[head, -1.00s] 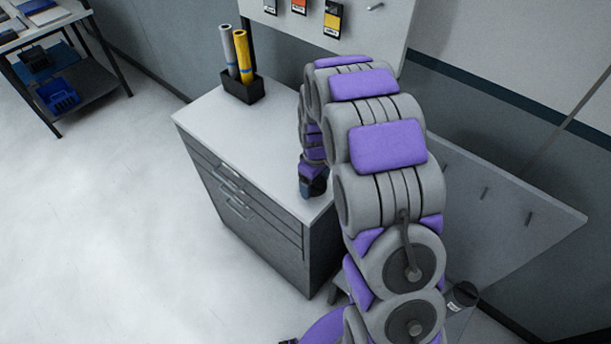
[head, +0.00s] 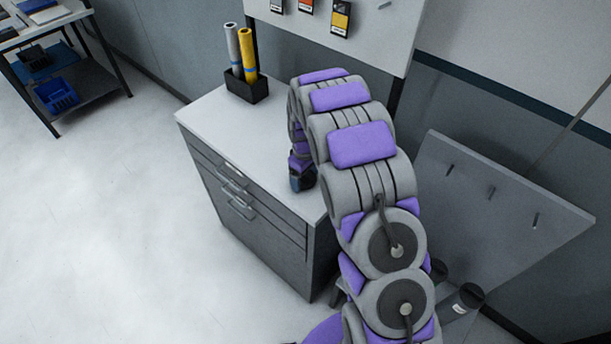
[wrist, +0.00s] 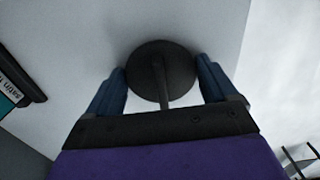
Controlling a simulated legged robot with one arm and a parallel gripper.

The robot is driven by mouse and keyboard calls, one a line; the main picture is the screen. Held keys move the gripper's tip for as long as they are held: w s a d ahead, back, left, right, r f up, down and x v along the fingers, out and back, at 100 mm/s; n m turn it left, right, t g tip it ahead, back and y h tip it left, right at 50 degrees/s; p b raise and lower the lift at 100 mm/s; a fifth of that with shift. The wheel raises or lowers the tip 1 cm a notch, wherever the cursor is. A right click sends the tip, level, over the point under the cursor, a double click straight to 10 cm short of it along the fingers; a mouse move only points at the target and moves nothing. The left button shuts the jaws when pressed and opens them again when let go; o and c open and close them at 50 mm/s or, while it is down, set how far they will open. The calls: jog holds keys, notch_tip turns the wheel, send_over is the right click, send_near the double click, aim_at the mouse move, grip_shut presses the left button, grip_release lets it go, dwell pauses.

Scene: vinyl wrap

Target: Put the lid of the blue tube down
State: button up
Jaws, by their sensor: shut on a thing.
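My gripper (wrist: 161,70) is shut on a round dark lid (wrist: 150,60), with a blue-grey finger on each side of it. In the wrist view the lid is over the pale top of the cabinet; I cannot tell whether it touches. In the head view my gripper (head: 302,179) is low over the cabinet top (head: 205,112), near its right side, and the lid does not show there. I cannot make out the blue tube in either view.
A black holder (head: 246,90) with a white roll (head: 233,48) and a yellow roll (head: 248,55) stands at the cabinet's back. Dark-capped tubes (head: 467,297) are at lower right, beside a pegged panel (head: 510,190). The cabinet top left of my gripper is clear.

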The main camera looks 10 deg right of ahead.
jog(key=shift+d, duration=0.15)
jog(key=o, duration=0.7)
jog(key=shift+d, duration=0.25)
jog(key=shift+o, duration=0.5)
jog(key=shift+d, duration=0.35)
jog(key=shift+a, duration=0.1)
